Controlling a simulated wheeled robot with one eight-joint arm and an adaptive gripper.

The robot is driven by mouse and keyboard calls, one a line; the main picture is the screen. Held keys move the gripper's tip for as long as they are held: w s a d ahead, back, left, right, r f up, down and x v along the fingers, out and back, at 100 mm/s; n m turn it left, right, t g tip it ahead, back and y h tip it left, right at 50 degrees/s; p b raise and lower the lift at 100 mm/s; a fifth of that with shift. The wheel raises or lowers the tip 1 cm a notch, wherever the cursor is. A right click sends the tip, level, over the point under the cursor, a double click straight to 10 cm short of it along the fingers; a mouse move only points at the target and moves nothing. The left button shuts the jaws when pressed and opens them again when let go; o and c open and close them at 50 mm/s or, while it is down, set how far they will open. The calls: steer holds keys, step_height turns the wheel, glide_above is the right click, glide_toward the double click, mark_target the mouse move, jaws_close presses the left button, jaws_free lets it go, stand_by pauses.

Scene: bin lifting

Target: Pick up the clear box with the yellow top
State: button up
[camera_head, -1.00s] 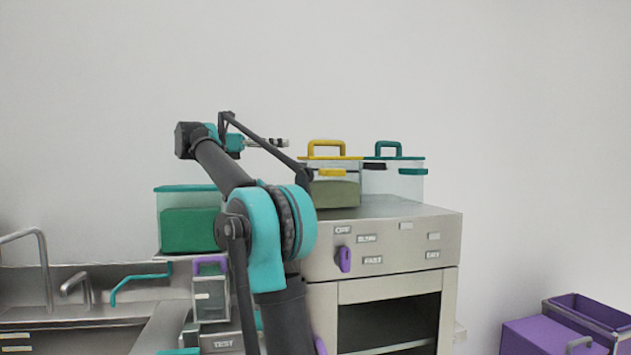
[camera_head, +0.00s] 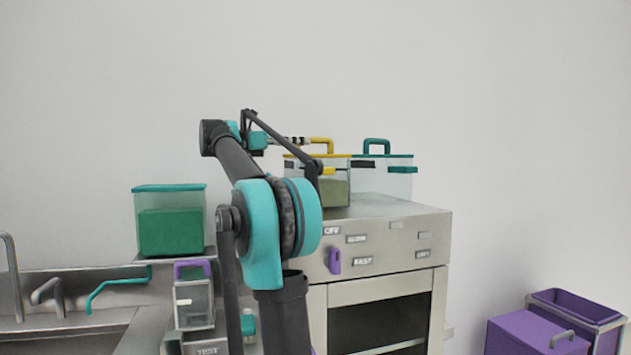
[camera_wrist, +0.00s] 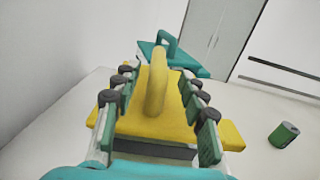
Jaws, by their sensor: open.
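The clear box (camera_head: 334,192) with the yellow top (camera_head: 340,156) stands on the metal machine, with greenish contents inside. Its yellow handle (camera_head: 325,145) rises from the lid. My gripper (camera_head: 300,141) is level with the handle, at its left in the head view. In the wrist view, the handle (camera_wrist: 157,82) stands between the two open rows of fingers of my gripper (camera_wrist: 155,105), over the yellow lid (camera_wrist: 150,125). The fingers look apart from the handle on both sides.
A clear box with a teal top (camera_head: 385,180) stands close at the right of the yellow-topped box. A teal-lidded box (camera_head: 170,220) sits at the left. Purple bins (camera_head: 540,335) are at lower right.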

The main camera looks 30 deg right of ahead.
mark_target(327, 141)
steer(key=shift+s+d+r, duration=0.1)
steer(key=shift+s+d, duration=0.1)
steer(key=shift+d, duration=1.2)
steer(key=shift+s+d+r, duration=0.1)
steer(key=shift+s+d, duration=0.05)
steer(key=shift+d, duration=1.2)
jaws_close()
